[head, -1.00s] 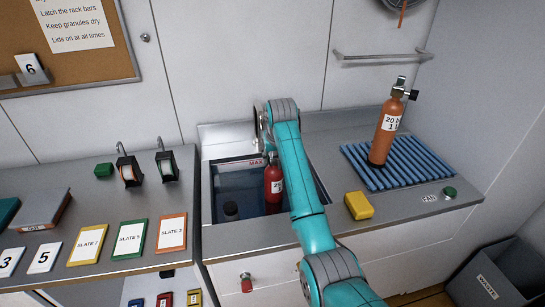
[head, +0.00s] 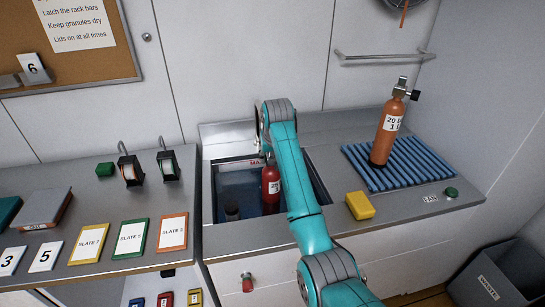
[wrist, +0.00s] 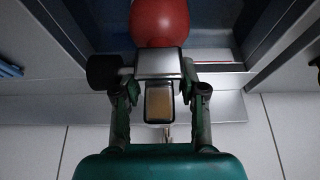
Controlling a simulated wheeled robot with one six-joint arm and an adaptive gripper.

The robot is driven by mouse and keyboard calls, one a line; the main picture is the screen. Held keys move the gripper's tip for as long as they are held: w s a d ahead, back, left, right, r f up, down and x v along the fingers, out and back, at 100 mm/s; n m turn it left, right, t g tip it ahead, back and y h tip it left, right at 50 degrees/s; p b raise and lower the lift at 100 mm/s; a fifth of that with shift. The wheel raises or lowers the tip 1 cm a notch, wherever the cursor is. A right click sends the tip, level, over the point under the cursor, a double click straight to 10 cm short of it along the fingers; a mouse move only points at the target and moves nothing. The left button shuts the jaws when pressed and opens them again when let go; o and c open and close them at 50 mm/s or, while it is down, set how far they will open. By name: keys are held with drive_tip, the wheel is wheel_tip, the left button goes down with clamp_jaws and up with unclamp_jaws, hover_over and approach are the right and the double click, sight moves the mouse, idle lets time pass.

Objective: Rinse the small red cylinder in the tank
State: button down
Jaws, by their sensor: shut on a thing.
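The small red cylinder (head: 271,190) is inside the tank (head: 232,182), upright or nearly so, with its lower part low in the tank. Its label is partly hidden by my arm. In the wrist view the red cylinder body (wrist: 160,20) shows just beyond its metal valve. My gripper (wrist: 160,92) is shut on the valve, one finger on each side. In the head view my gripper is mostly hidden behind my arm. How deep the cylinder sits in the water cannot be told.
A larger orange cylinder (head: 388,135) stands on a blue slatted rack (head: 418,165) at the right. A yellow block (head: 360,206) lies near the tank's right front. Coloured slates (head: 131,239) lie on the left counter.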

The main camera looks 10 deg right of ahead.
drive_tip(key=shift+a+r, duration=0.25)
drive_tip(key=shift+a, duration=0.3)
idle(0.7)
drive_tip(key=shift+d, duration=0.15)
idle(0.6)
